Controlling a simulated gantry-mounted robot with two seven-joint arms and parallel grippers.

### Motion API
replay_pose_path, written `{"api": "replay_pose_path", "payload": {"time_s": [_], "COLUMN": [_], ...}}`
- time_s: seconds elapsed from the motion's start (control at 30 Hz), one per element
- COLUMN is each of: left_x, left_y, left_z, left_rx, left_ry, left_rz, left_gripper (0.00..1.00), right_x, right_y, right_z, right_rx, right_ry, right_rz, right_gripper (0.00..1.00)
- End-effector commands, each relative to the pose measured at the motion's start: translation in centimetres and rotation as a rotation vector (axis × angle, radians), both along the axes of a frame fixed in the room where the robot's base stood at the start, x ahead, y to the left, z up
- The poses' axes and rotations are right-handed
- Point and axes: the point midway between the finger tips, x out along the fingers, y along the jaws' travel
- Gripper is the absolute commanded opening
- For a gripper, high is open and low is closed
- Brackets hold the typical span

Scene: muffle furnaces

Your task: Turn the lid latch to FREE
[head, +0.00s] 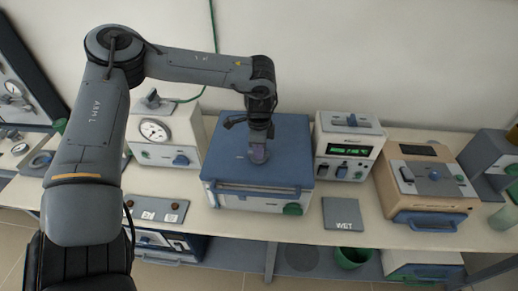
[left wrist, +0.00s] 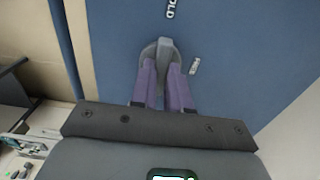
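The lid latch (left wrist: 164,49) is a grey knob with a raised bar on a round base, set on the blue lid (left wrist: 240,55). In the left wrist view its bar points up towards a white label (left wrist: 171,8) that reads "OLD", its start cut off or hard to see. A second small label (left wrist: 194,66) lies to the right of the knob, too blurred to read. My left gripper (left wrist: 163,78) has its purple fingers on both sides of the bar, seemingly closed on it. In the head view my left gripper (head: 258,154) points down onto the blue-lidded furnace (head: 225,165) and hides the latch. My right gripper is not in view.
A gauge box (head: 183,130) stands left of the furnace and a box with a green display (head: 348,122) stands right. A tan unit (head: 405,205) is further right. A dark plate (head: 343,212) lies on the bench (head: 365,235). A wall is behind.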

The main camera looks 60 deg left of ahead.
Motion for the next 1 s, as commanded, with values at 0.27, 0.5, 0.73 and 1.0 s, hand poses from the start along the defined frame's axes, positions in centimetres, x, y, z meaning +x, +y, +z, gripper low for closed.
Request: {"api": "replay_pose_path", "payload": {"time_s": [0.27, 0.5, 0.73, 1.0], "left_x": [0.0, 0.0, 0.0, 0.0], "left_y": [0.0, 0.0, 0.0, 0.0], "left_z": [0.0, 0.0, 0.0, 0.0], "left_rx": [0.0, 0.001, 0.002, 0.002], "left_ry": [0.0, 0.0, 0.0, 0.001], "left_rz": [-0.001, -0.046, -0.182, -0.425], "left_gripper": [0.0, 0.0, 0.0, 0.0], "right_x": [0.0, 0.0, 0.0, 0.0], "right_y": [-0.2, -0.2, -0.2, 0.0], "right_z": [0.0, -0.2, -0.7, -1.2], "right_rx": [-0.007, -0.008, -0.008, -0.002], "right_ry": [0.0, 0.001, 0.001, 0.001], "right_rz": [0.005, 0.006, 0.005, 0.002], "right_gripper": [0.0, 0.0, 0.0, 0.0]}}
